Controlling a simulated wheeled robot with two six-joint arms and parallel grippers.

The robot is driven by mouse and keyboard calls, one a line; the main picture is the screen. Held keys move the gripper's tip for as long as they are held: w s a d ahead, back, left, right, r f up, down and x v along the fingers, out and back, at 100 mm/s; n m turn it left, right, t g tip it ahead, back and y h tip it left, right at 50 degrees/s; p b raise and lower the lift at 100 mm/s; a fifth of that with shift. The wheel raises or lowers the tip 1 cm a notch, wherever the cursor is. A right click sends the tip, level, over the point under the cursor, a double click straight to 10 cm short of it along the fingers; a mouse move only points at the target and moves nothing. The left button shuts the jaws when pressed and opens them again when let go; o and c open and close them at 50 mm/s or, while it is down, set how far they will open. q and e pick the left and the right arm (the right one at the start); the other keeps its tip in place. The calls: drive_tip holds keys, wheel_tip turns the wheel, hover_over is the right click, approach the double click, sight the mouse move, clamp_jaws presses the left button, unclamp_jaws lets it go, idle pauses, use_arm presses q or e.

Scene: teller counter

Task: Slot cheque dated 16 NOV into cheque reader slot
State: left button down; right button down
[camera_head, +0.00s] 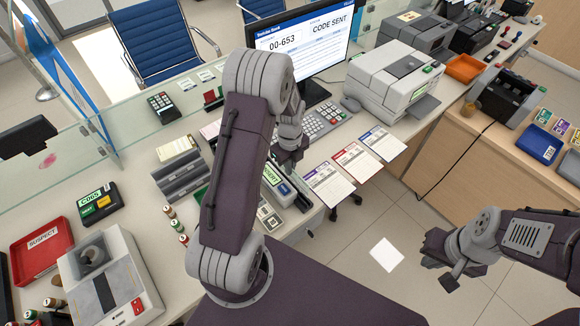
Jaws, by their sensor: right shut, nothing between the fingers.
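A small device with a green INSERT label (273,177) stands on the counter, partly hidden by my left arm; it looks like the cheque reader, but its slot cannot be made out. My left gripper (291,158) points down just above and behind this device, largely hidden by my own arm; whether it holds anything cannot be seen. No date reading 16 NOV is legible, so I cannot tell which paper is that cheque. My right gripper (442,267) is shut and empty, out over the floor at the right.
Three printed sheets (357,162) lie in a row at the counter's front edge. A red SUSPECT tray (41,249) and a counting machine (107,280) are at left. Open floor lies at right.

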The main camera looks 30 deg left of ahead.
sight(290, 179)
use_arm(q)
drive_tip(key=shift+f+b, duration=1.5)
drive_tip(key=shift+f, duration=1.05)
drive_tip(key=c, duration=1.6)
unclamp_jaws()
wheel_tip(290, 179, up, 7)
drive_tip(key=p, duration=0.6)
drive_tip(key=shift+r+p, duration=0.1)
drive_tip(key=shift+p, duration=0.2)
drive_tip(key=shift+w, duration=0.1)
